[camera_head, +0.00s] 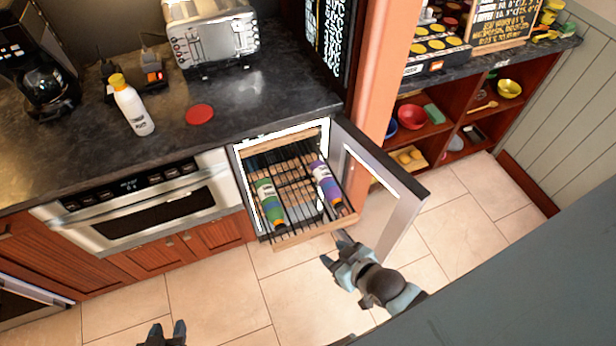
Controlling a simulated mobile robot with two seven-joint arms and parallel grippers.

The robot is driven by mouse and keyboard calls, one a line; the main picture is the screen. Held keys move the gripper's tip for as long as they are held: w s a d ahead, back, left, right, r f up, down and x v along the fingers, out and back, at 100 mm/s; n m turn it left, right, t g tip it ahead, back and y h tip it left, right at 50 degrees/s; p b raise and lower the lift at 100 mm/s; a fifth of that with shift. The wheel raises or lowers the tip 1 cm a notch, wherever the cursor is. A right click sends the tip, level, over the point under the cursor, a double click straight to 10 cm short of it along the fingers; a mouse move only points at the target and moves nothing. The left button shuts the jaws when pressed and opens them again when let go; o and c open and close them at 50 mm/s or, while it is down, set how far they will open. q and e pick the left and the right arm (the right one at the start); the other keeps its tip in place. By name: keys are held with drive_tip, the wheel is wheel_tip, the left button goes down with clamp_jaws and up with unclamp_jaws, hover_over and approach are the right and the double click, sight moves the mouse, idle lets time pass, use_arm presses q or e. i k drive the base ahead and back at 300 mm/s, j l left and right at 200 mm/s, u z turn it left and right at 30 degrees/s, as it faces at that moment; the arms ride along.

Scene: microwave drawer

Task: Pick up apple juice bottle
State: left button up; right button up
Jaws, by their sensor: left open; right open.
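Two bottles lie in the pulled-out rack drawer (290,240) of the open cabinet. One bottle has a green label (268,201) and lies on the left; the other has a purple label (325,184) and lies on the right. A white bottle with a yellow-orange cap (132,106) stands on the counter. The labels are too small to read, so I cannot tell which is the apple juice. My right gripper (334,249) is open and empty, just in front of the drawer's right corner. My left gripper (166,329) is open and empty at the bottom edge, away from the bottles.
The cabinet door (382,190) stands open to the right of the drawer, close to my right gripper. A toaster (212,38), a red disc (200,114) and a coffee maker (40,75) are on the counter (250,100). The tiled floor (215,300) before the drawer is clear.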

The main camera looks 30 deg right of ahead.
sight(272, 209)
drive_tip(key=k+l, duration=0.1)
drive_tip(key=l, duration=0.3)
drive_tip(key=l+u, duration=0.15)
drive_tip(key=l, duration=0.25)
drive_tip(key=k+l, duration=0.15)
drive_tip(key=l, duration=0.25)
drive_tip(key=k+l+u, duration=0.15)
drive_tip(key=l, duration=0.25)
drive_tip(key=k+l, duration=0.1)
drive_tip(key=l, duration=0.25)
drive_tip(key=l+u, duration=0.05)
